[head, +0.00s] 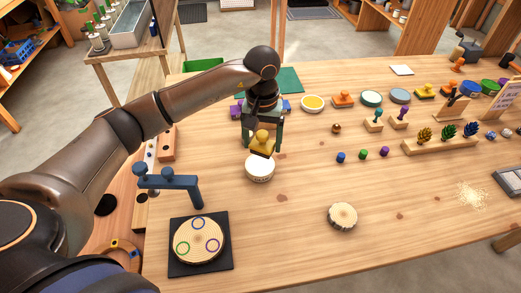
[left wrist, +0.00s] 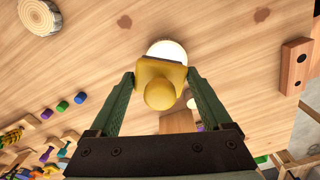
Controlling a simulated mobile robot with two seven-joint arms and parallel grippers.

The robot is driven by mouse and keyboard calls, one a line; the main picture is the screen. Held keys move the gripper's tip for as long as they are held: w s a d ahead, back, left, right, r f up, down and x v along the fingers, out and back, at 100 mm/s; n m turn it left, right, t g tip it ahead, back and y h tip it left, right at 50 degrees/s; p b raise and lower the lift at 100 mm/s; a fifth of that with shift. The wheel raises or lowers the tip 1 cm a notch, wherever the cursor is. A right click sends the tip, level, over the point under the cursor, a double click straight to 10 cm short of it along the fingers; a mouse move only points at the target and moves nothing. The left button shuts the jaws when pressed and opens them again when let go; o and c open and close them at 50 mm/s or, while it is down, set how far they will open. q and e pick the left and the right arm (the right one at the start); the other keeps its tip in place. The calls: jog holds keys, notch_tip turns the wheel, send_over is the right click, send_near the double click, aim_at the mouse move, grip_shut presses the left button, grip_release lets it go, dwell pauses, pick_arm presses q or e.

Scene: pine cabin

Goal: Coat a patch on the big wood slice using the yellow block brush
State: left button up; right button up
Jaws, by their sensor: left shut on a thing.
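My left gripper (head: 262,138) is shut on the yellow block brush (head: 261,147) and holds it just above the white pot (head: 259,174). In the left wrist view the yellow brush (left wrist: 160,86) sits between the two green fingers, with the pot (left wrist: 168,50) partly hidden behind it. I cannot tell whether the brush touches the pot's contents. The big wood slice (head: 200,257) lies on a dark square board (head: 222,263) at the front left. It bears a blue, a green and a purple ring outline. My right gripper is not in view.
A blue stand (head: 170,182) rises just behind the big slice. A smaller wood slice (head: 342,216) lies to the right. Small coloured pegs (head: 363,156), stamps and ink pads stand farther back. The table between the pot and the small slice is clear.

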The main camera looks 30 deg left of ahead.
aim_at(260, 165)
pick_arm(q)
jog(key=shift+w+a+f+n+p, duration=0.4)
jog(key=shift+w+a, duration=0.2)
jog(key=shift+w, duration=0.15)
jog(key=shift+w+a+f, duration=0.1)
jog(key=shift+a+f, duration=0.05)
jog(key=shift+f, duration=0.1)
jog(key=shift+f+b, duration=1.65)
jog(key=shift+f, duration=1.3)
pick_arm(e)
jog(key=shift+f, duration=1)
pick_arm(q)
jog(key=shift+f+b, duration=0.5)
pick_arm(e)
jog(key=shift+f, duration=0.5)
pick_arm(q)
jog(key=shift+f, duration=0.15)
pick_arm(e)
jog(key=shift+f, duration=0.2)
pick_arm(q)
jog(key=shift+r+p, duration=1.75)
jog(key=shift+r, duration=1.9)
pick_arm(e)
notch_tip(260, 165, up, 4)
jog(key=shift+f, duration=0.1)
